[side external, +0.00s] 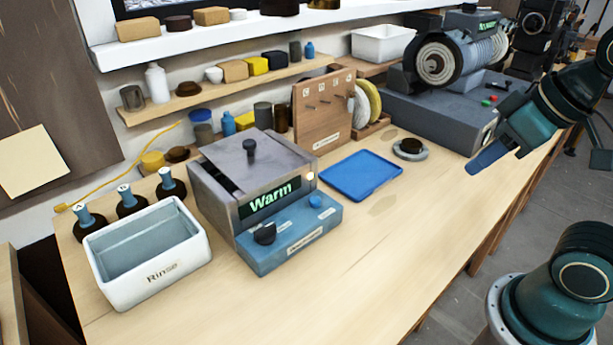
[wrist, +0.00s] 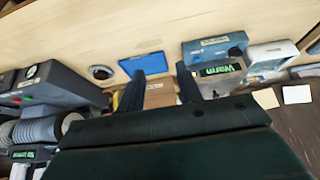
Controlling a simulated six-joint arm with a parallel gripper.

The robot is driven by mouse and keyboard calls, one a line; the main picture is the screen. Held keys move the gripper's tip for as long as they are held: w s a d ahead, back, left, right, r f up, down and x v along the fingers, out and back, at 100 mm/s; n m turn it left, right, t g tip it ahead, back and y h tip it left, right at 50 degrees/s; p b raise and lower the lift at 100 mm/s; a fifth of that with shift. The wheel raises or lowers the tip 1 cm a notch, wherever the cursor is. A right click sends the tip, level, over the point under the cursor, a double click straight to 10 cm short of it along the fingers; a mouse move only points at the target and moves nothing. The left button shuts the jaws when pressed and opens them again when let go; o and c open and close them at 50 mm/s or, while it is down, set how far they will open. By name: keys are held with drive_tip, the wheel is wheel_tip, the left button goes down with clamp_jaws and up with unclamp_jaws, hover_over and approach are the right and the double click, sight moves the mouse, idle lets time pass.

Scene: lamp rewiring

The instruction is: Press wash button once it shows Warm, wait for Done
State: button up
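The grey washer (side external: 240,165) stands on the bench with its lid closed, and its green display (side external: 271,198) reads "Warm". Its sloped blue front panel (side external: 285,245) carries a round blue button (side external: 315,201) at the right and a black knob (side external: 265,233) at the left. In the wrist view the washer's blue panel (wrist: 215,47) and display (wrist: 219,70) show beyond my fingers. My gripper (side external: 480,162) is in the air over the bench's right side, well apart from the washer. In the wrist view my gripper (wrist: 160,80) has its fingers apart with nothing held between them.
A white Rinse tub (side external: 150,260) stands left of the washer, with several dark bottles (side external: 130,200) behind it. A blue tray (side external: 361,175) and a small round dish (side external: 410,149) lie to the right. A grey machine (side external: 440,105) stands behind. The front bench is clear.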

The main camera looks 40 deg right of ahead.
clamp_jaws()
idle(1.5)
